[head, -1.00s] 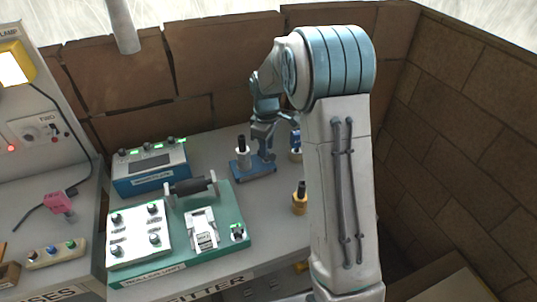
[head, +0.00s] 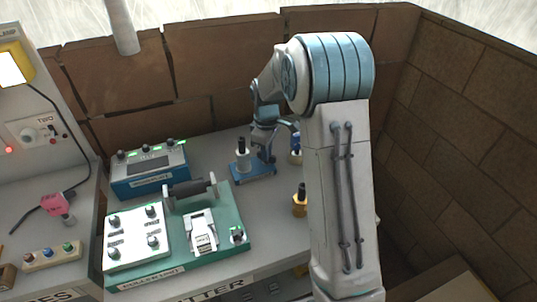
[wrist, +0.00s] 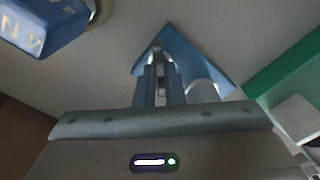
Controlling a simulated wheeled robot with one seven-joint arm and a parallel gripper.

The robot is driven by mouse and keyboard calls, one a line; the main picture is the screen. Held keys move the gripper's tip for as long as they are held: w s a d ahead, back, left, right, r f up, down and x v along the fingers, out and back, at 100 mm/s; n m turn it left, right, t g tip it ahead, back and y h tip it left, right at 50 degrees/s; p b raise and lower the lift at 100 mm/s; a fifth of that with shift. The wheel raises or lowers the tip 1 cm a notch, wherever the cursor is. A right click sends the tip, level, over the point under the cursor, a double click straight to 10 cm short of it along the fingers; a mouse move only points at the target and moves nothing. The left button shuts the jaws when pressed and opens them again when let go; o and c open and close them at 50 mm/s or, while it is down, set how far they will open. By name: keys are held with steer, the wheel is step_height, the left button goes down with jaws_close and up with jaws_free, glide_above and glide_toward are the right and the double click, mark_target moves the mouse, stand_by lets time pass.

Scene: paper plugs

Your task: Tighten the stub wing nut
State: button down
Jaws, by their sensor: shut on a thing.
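A small blue base plate (head: 262,170) lies on the bench in the head view, and its pointed blue corner shows in the wrist view (wrist: 205,58). A pale upright post with a black top (head: 242,154) stands on its left part. My gripper (head: 268,158) reaches down to the right part of the plate, beside the post. In the wrist view my gripper (wrist: 160,72) is shut on a small grey part (wrist: 160,57) over the plate, which I take to be the stub wing nut. My fingers hide most of it, so its angle cannot be told.
A green board (head: 228,260) with a white panel and clamp lies in front of the plate. A blue meter box (head: 150,172) stands left behind it.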

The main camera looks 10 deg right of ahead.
steer(key=m, duration=0.6)
steer(key=shift+m, duration=0.3)
steer(key=m, duration=0.7)
steer(key=m+p, duration=0.1)
steer(key=m, duration=0.2)
steer(key=shift+r+m, duration=0.1)
steer(key=shift+m, duration=0.2)
steer(key=m+p, duration=0.1)
steer(key=m, duration=0.2)
steer(key=shift+m, duration=0.3)
steer(key=m+p, duration=0.3)
steer(key=m, duration=0.3)
steer(key=c, duration=1.6)
jaws_free()
